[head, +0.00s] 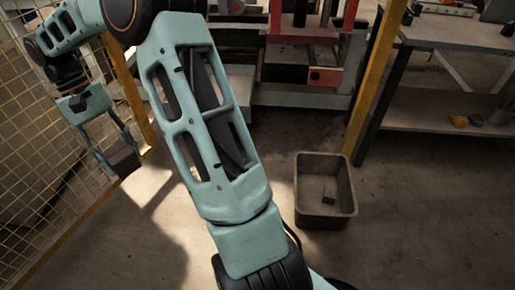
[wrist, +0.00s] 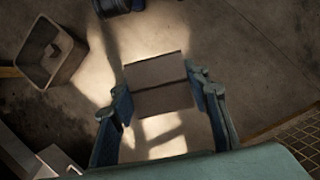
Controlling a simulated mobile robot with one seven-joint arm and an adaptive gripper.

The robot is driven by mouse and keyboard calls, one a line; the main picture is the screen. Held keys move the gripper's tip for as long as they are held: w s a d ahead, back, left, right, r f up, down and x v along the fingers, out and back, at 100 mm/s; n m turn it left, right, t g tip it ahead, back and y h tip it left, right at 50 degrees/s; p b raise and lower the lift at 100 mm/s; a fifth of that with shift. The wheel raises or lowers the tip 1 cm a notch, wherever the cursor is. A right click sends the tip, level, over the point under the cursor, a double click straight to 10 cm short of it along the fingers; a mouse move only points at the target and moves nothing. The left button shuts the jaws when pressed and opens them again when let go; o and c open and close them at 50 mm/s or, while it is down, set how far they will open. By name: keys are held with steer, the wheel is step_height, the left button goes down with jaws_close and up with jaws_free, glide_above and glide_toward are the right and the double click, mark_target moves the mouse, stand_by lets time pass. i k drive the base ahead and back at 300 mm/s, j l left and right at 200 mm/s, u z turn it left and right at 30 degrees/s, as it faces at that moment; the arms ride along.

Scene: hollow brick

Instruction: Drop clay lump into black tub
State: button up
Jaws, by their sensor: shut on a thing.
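My gripper (head: 124,158) is at the left in the head view, pointing down near the yellow mesh fence. It is shut on a grey-brown, block-shaped clay lump (head: 123,163), held above the floor. In the wrist view the lump (wrist: 158,72) sits between the two fingers of my gripper (wrist: 160,92). The dark open tub (head: 325,216) stands on the floor right of centre in the head view, well apart from the gripper. It shows at the upper left in the wrist view (wrist: 70,62). A small dark piece (head: 328,199) lies on its bottom.
A yellow mesh fence (head: 50,150) runs along the left. A yellow post (head: 377,75) and a grey workbench (head: 455,30) with a lower shelf stand behind and right of the tub. A red press frame (head: 300,40) is at the back. Open floor lies between gripper and tub.

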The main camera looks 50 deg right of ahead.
mark_target(311, 188)
steer(key=k+l+z, duration=0.25)
steer(key=l, duration=0.15)
steer(key=l+z, duration=0.25)
steer(key=l, duration=0.15)
steer(key=l+z, duration=0.25)
steer(key=l, duration=0.2)
